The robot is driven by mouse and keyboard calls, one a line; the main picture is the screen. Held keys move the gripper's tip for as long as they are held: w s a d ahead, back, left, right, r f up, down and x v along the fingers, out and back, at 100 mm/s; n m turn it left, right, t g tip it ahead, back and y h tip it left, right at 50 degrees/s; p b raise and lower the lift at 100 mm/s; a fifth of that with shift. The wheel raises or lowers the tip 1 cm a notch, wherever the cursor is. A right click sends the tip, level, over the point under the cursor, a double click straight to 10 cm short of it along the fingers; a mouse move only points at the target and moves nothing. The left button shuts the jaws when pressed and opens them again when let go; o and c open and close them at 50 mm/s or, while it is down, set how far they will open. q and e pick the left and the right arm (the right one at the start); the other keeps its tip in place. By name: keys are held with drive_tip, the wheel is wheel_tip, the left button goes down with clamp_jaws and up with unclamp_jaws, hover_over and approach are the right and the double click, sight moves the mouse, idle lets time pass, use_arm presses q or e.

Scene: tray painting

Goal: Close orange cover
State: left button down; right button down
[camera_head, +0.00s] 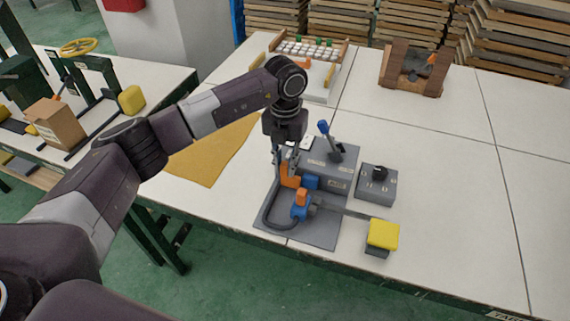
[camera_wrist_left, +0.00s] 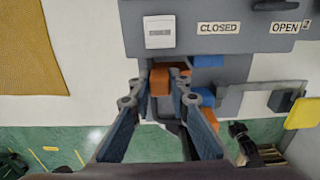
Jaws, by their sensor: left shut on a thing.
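The orange cover (camera_head: 290,181) is at the front of a grey box (camera_head: 325,160) on a grey base plate. My left gripper (camera_head: 283,160) reaches down from above and is shut on it. In the left wrist view, the orange cover (camera_wrist_left: 160,82) lies between the fingertips of the left gripper (camera_wrist_left: 164,78), below the box's front edge. The fingers hide part of it, so how far it is closed cannot be told. A second orange piece (camera_head: 302,196) sits on a blue connector (camera_head: 299,212) in front. My right gripper is not in view.
A blue-tipped lever (camera_head: 323,128) stands on the box. A grey block with a black knob (camera_head: 376,184) is to the right, and a yellow pad (camera_head: 383,234) is at the front right. A yellow cloth (camera_head: 205,155) lies left. The table's right side is clear.

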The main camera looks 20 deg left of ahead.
sight(306, 169)
use_arm(q)
drive_tip(key=d+b, duration=0.1)
drive_tip(key=d, duration=0.4)
drive_tip(key=shift+s+d, duration=0.1)
drive_tip(key=shift+d, duration=0.25)
drive_tip(key=shift+r, duration=0.1)
drive_tip(key=c, duration=1.8)
unclamp_jaws()
drive_tip(key=shift+d, duration=0.15)
wheel_tip(306, 169, up, 12)
